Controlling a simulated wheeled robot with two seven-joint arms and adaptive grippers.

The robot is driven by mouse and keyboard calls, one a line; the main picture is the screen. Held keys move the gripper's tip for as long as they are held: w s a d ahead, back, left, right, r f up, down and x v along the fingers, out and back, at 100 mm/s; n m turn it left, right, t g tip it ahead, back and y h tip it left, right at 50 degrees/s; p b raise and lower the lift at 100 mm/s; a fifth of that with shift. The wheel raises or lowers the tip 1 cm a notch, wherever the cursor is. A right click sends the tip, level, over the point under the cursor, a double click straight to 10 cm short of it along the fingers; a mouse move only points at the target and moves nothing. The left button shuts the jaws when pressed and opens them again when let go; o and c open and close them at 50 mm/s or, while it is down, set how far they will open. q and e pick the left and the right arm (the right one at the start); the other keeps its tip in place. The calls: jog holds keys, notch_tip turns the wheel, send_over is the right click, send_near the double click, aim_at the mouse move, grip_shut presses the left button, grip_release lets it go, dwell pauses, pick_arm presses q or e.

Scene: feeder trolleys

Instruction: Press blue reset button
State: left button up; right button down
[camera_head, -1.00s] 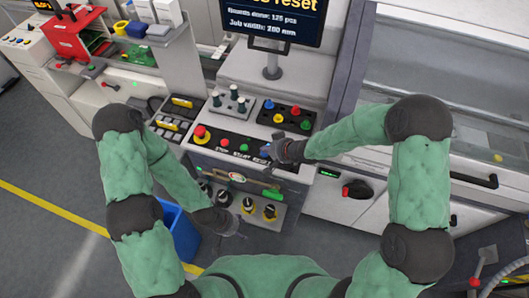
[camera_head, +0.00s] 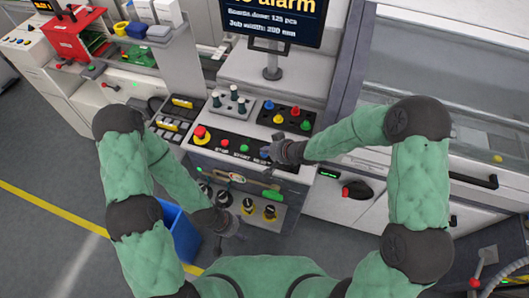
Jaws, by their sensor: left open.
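The control panel (camera_head: 232,141) has a row of buttons with labels below: a red mushroom button (camera_head: 200,132), a red one (camera_head: 225,142), a green one (camera_head: 244,148) and the blue reset button (camera_head: 264,154). My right gripper (camera_head: 268,150) is right at the blue button and partly covers its surroundings. I cannot tell whether it touches the button or whether its fingers are open or shut. My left gripper (camera_head: 232,243) is open and empty, low in front of the cabinet, by the lower shelf.
A screen (camera_head: 272,22) above the panel shows text ending in "alarm". A box with coloured buttons (camera_head: 286,116) and a tray of grey-capped pegs (camera_head: 229,103) sit behind the panel. Black knobs (camera_head: 270,211) stand on the lower shelf. A blue bin (camera_head: 184,238) is beside my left arm.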

jog(key=shift+r+p, duration=0.65)
jog(key=shift+r, duration=0.05)
notch_tip(320, 180, up, 5)
jog(key=p, duration=0.5)
dwell(0.8)
